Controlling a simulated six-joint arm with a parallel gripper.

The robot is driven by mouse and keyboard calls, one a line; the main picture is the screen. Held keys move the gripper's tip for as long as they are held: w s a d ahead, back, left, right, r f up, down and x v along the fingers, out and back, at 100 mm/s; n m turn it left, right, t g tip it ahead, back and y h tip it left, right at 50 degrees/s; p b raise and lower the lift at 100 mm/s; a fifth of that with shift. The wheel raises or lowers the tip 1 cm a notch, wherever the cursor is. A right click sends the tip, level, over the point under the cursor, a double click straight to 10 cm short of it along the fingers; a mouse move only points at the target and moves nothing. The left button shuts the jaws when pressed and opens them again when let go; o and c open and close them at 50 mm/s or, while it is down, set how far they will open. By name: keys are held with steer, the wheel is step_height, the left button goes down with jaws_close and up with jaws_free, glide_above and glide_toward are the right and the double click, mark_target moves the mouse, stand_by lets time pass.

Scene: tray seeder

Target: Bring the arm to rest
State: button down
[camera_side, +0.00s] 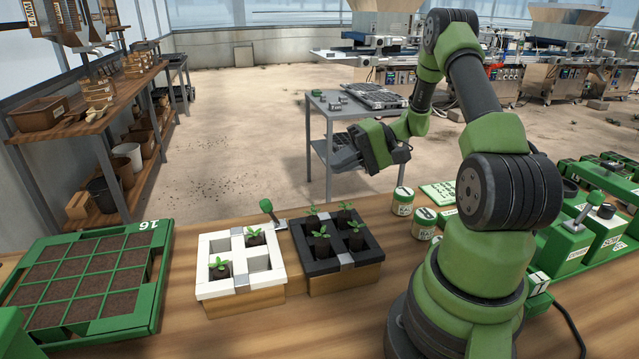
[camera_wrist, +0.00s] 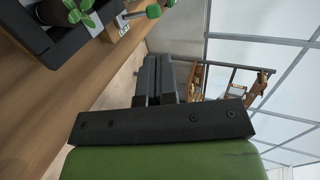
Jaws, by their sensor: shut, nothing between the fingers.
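My gripper (camera_side: 343,152) is raised above the far side of the wooden bench in the side view, pointing left. In the wrist view, my gripper's dark fingers (camera_wrist: 156,80) are together with nothing between them. The gripper is apart from the bench and touches nothing that I can see. Below and left of it, a black tray (camera_side: 318,268) holds several seedlings in its cells. Beside that, a white tray (camera_side: 207,262) holds two seedlings. A corner of the black tray shows at the top left of the wrist view (camera_wrist: 62,48).
A green soil tray (camera_side: 160,262) marked 16 lies at the left of the bench. A green-handled tool (camera_side: 267,206) stands behind the white tray. Labelled jars (camera_side: 402,203) stand near my arm. A grey cart (camera_side: 313,113) and wooden shelves (camera_side: 75,128) are beyond the bench.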

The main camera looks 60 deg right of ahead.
steer(key=s+a+r+n+g+h, duration=0.2)
steer(key=a+r+n+g+h, duration=0.3)
steer(key=a+r, duration=0.8)
steer(key=s+a+r+t+h, duration=0.2)
steer(key=s+a+r, duration=0.2)
steer(key=s+a, duration=0.3)
steer(key=shift+s+a+t+h, duration=0.3)
steer(key=shift+s+t+h, duration=0.1)
steer(key=shift+s, duration=0.95)
